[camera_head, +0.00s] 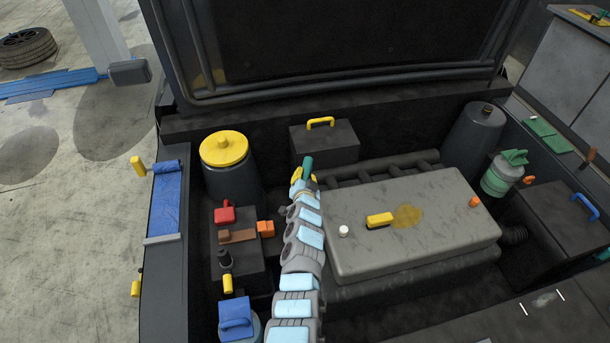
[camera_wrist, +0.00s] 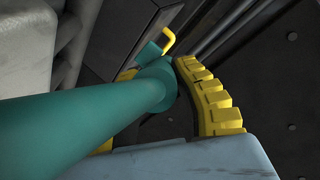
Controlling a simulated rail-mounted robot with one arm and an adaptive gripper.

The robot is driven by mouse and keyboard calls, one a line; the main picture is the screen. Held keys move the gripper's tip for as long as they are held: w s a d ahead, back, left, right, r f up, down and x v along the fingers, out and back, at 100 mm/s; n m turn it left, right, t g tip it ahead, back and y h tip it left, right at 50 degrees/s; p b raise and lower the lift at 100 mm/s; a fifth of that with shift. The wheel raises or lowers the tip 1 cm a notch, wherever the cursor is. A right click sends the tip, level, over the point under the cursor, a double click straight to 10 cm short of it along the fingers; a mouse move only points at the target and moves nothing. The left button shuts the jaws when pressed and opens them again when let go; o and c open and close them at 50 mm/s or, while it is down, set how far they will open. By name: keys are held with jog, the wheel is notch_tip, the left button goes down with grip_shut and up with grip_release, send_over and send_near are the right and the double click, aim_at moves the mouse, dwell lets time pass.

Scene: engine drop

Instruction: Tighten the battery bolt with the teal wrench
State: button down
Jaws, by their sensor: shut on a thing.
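The teal wrench (camera_head: 308,164) sticks up from the tip of my arm in the head view. My gripper (camera_head: 303,178) has yellow fingers and is shut on it. In the wrist view the wrench (camera_wrist: 95,125) runs large from the lower left to a thicker end between the yellow fingers (camera_wrist: 165,100). The battery (camera_head: 235,262) looks to be the dark box at left in the engine bay, with a red cap (camera_head: 225,213), a brown bar (camera_head: 238,236) and an orange block (camera_head: 265,228) on top. My gripper is up and right of it, apart from it. I cannot pick out the bolt for sure.
A grey engine cover (camera_head: 420,225) with a yellow handle fills the middle. A yellow-capped cylinder (camera_head: 225,150) stands back left. A dark box (camera_head: 325,142) with a yellow handle stands behind my gripper. The raised hood (camera_head: 330,95) closes the back.

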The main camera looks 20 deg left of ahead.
jog(key=shift+s+f+b, duration=0.1)
jog(key=shift+f+b, duration=2)
jog(key=shift+f, duration=0.45)
jog(key=shift+f+b, duration=1.65)
jog(key=shift+f, duration=0.05)
jog(key=c, duration=1.7)
grip_release()
grip_shut()
